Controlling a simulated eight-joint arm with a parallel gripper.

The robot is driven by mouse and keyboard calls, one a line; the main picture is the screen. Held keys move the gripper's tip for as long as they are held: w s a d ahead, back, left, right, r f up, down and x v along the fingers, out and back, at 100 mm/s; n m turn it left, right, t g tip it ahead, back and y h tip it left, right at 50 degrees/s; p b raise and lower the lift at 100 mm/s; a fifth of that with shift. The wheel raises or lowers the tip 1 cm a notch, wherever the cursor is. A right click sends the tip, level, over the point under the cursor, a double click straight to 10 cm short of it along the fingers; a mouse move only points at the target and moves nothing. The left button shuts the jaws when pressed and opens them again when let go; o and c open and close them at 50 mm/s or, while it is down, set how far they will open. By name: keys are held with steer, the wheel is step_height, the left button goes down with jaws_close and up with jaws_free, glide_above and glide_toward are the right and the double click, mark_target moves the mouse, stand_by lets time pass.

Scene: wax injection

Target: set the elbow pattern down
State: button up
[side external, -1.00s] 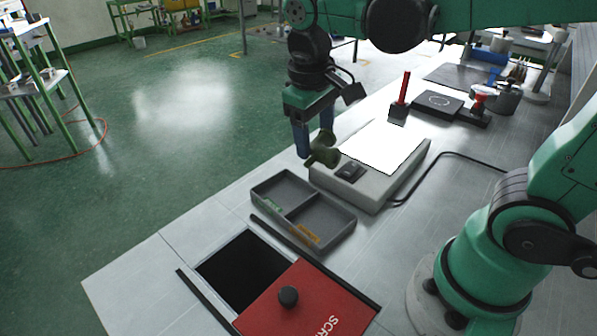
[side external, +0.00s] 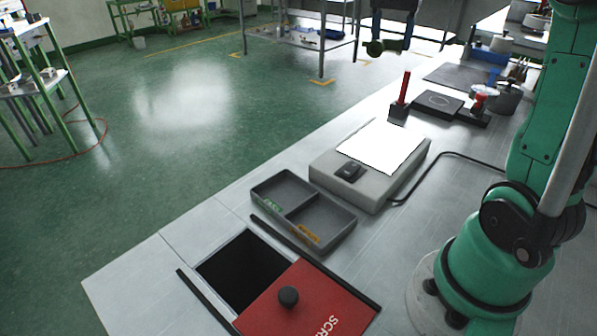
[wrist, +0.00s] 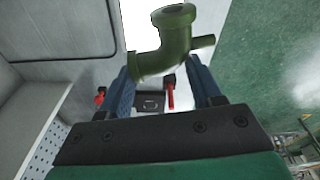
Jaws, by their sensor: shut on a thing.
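The elbow pattern, an olive-green bent pipe piece with a side stub, shows in the wrist view (wrist: 176,42) between the blue fingers. In the side external view the elbow pattern (side external: 376,48) hangs at the top, high up and well beyond the light box. My gripper (side external: 393,38) is shut on it, and its fingers also show in the wrist view (wrist: 164,78). The upper part of my gripper is cut off by the top edge of the side view.
A grey light box (side external: 372,185) with a bright white panel stands mid-bench. Nearer are a grey two-compartment tray (side external: 346,232) and a dark bin opening (side external: 243,268) with a red lid (side external: 310,305). A red-handled tool (side external: 403,88) and a black plate (side external: 438,104) stand farther back.

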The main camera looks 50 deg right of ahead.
steer(key=s+d+m, duration=0.2)
steer(key=d+m, duration=0.1)
steer(key=d, duration=0.1)
glide_above(388, 139)
steer(key=f, duration=1.5)
steer(key=shift+a+f, duration=0.2)
steer(key=shift+f, duration=2.1)
steer(key=shift+f, duration=0.15)
steer(key=o, duration=1.2)
steer(key=shift+o, duration=0.2)
